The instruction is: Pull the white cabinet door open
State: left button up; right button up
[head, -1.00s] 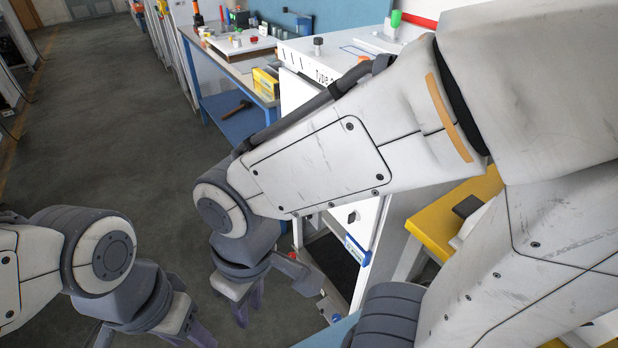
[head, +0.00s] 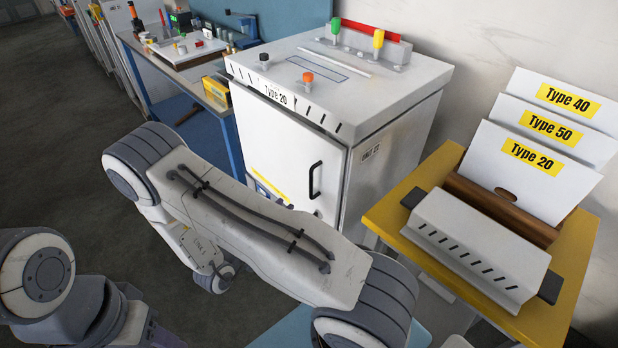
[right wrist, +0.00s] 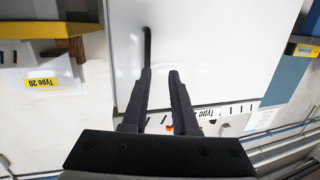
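The white cabinet (head: 395,105) stands at the centre of the head view with its front door (head: 285,140) shut. A vertical black handle (head: 315,180) sits near the door's right edge. My right arm crosses in front of the door's lower part and hides its gripper fingers in the head view. In the right wrist view, which sees the cabinet upside down, my right gripper (right wrist: 160,73) is open and empty, facing the door. The handle (right wrist: 147,48) shows just beyond the left finger; I cannot tell whether they touch. My left gripper (head: 150,330) is at the lower left, its fingers unclear.
A yellow stand (head: 570,265) right of the cabinet holds white cards labelled Type 20, Type 50 and Type 40. A blue workbench (head: 225,130) with small items stands to the left. Knobs and coloured levers are on the cabinet top. The floor at left is clear.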

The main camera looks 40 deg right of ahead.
aim_at(310, 185)
jog(key=shift+g+h, duration=0.4)
jog(key=shift+h, duration=0.4)
jog(key=p+x, duration=0.1)
jog(key=x, duration=0.2)
jog(key=s+p+x, duration=0.1)
jog(key=x, duration=0.2)
jog(key=r+p+x, duration=0.1)
jog(key=x, duration=0.3)
jog(key=shift+s+d+r, duration=0.1)
jog(key=shift+s+d, duration=0.15)
jog(key=shift+s, duration=0.05)
jog(key=shift+w+d+p, duration=0.15)
jog(key=shift+d+p, duration=0.15)
jog(key=shift+d, duration=0.1)
grip_shut()
